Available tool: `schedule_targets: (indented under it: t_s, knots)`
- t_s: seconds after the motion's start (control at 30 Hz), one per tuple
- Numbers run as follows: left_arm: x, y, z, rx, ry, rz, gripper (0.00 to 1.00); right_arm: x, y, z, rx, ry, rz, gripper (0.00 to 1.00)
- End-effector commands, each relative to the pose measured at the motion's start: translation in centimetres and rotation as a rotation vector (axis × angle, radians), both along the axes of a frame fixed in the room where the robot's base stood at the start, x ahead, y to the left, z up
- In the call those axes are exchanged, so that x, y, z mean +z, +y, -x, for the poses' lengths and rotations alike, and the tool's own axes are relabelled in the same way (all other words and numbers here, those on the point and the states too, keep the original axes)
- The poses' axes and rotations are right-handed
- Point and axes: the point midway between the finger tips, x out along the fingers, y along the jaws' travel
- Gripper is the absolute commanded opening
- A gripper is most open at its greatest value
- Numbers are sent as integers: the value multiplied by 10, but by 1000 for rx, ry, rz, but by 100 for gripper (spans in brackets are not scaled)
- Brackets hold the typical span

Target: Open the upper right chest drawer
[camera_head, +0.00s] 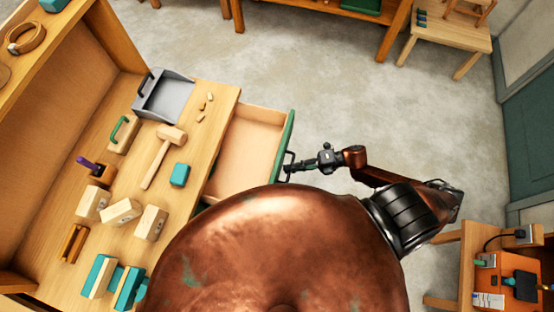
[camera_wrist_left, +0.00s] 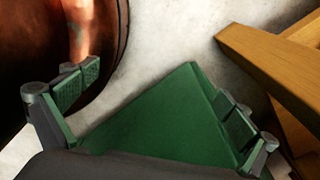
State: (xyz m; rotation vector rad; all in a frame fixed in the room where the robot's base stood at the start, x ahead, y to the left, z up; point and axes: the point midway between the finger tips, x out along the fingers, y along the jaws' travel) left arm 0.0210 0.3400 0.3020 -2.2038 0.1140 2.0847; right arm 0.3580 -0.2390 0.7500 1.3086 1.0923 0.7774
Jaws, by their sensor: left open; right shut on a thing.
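The upper right chest drawer (camera_head: 243,150) is pulled out from the wooden chest (camera_head: 212,117) in the head view. Its pale inside shows and looks empty. Its green front (camera_head: 284,145) faces right, with a dark handle (camera_head: 290,157) on it. My right gripper (camera_head: 292,166) is shut on that handle. My left gripper (camera_wrist_left: 158,88) is open in the left wrist view, and a green panel (camera_wrist_left: 165,125) shows between and beyond its fingers. I cannot tell which part this panel is. My left gripper is hidden in the head view.
On the chest top lie a mallet (camera_head: 164,155), a grey dustpan-like tray (camera_head: 163,96), a teal block (camera_head: 180,174) and several wooden blocks. My copper body hides the near part of the chest. The floor (camera_head: 330,100) right of the drawer is clear. A small stand (camera_head: 470,262) is at lower right.

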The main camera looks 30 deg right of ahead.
Motion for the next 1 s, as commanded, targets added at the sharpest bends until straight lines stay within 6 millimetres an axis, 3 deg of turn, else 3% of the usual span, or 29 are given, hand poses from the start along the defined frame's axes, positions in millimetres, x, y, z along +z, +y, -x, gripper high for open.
schedule_targets:
  t_s: [0.23,0.67,0.7,1.0]
  knots:
    - [0,0,-1,-1,-1,0,100,0,-16,15,-1,1,1,0]
    - [0,0,-6,-1,-7,0,100,0,-19,17,-2,0,0,0]
    - [0,0,-6,-1,-7,0,100,0,-19,17,-2,0,1,9]
    - [0,0,-6,-1,-7,0,100,0,-19,17,-1,0,0,27]
